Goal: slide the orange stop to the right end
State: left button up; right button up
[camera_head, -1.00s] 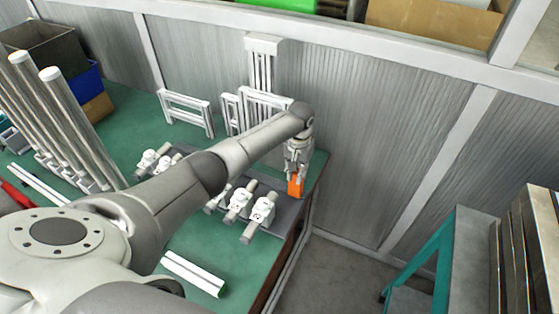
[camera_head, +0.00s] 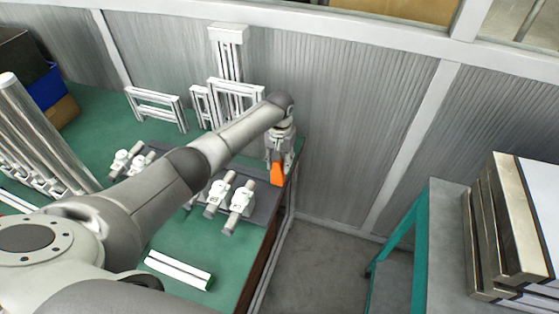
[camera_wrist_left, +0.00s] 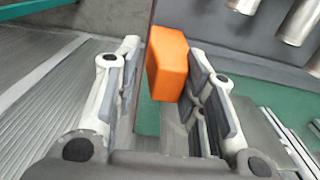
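The orange stop (camera_head: 277,174) is at the right end of the dark rail or tray (camera_head: 263,208) on the green table. My left gripper (camera_head: 279,158) reaches down over it from behind. In the left wrist view the stop (camera_wrist_left: 166,63) lies between the two fingers of my left gripper (camera_wrist_left: 168,75). It is close to the right finger, and a gap shows on the left finger's side. The fingers are apart, so the gripper is open. Whether the right finger touches the stop is unclear. My right gripper is not in view.
White frames (camera_head: 236,95) stand behind, by the ribbed wall. The table's right edge lies just beyond the stop. A teal-framed cart (camera_head: 400,240) with stacked cases (camera_head: 510,220) is at right.

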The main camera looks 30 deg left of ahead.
pick_arm(q)
jog(key=shift+a, duration=0.1)
jog(key=shift+r, duration=0.2)
notch_tip(320, 180, up, 12)
jog(key=shift+f, duration=0.2)
dwell(0.5)
